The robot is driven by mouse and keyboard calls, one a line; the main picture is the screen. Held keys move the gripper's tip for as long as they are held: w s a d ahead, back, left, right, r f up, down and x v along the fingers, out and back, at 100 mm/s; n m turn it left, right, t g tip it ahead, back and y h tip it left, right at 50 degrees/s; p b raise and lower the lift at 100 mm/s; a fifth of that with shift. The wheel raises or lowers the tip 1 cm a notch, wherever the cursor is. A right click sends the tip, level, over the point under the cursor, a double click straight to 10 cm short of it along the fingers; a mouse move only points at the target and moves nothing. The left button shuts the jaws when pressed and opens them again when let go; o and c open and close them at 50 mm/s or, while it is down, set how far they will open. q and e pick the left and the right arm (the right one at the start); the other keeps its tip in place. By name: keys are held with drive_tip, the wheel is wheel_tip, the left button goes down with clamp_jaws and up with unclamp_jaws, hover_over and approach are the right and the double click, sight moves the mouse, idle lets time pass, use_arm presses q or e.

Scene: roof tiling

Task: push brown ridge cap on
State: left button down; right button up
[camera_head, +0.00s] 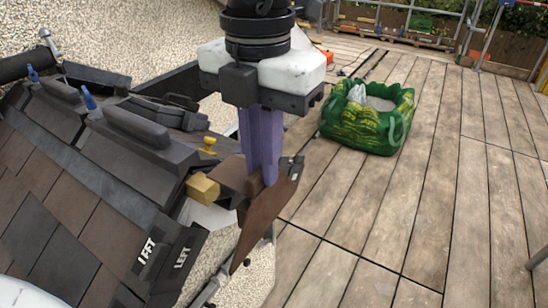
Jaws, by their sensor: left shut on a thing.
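My left gripper (266,178) comes down from the top middle, with its purple fingers shut on a brown ridge cap (262,222). The cap is tilted, and one side of it slopes down toward the lower left. It is at the right end of the small tiled roof (60,205), close to a yellow block (203,189). Whether the cap touches the roof end I cannot tell. Dark ridge caps (150,128) lie along the ridge. My right gripper is out of view.
A green bag (368,125) stands on the plank deck (440,190), which is mostly clear. Scaffold rails edge the back.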

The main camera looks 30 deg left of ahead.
sight(225, 164)
use_arm(q)
drive_tip(key=shift+w+a+f, duration=0.1)
drive_tip(key=shift+a+f, duration=0.5)
drive_tip(key=shift+a, duration=0.9)
drive_tip(key=shift+w+a+p, duration=0.15)
drive_tip(key=shift+a+p, duration=0.4)
drive_tip(key=shift+a, duration=0.85)
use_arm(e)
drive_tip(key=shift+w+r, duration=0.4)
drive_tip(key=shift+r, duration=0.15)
use_arm(q)
drive_tip(key=shift+w+a+b, duration=0.15)
drive_tip(key=shift+a+b, duration=0.35)
drive_tip(key=shift+a, duration=0.1)
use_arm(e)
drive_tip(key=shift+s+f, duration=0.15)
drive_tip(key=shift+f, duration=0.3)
use_arm(q)
drive_tip(key=shift+a, duration=0.8)
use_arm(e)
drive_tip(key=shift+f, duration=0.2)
use_arm(q)
drive_tip(key=shift+w+a, duration=0.1)
drive_tip(key=shift+a, duration=0.25)
drive_tip(key=shift+a+b, duration=0.4)
drive_tip(key=shift+a, duration=0.1)
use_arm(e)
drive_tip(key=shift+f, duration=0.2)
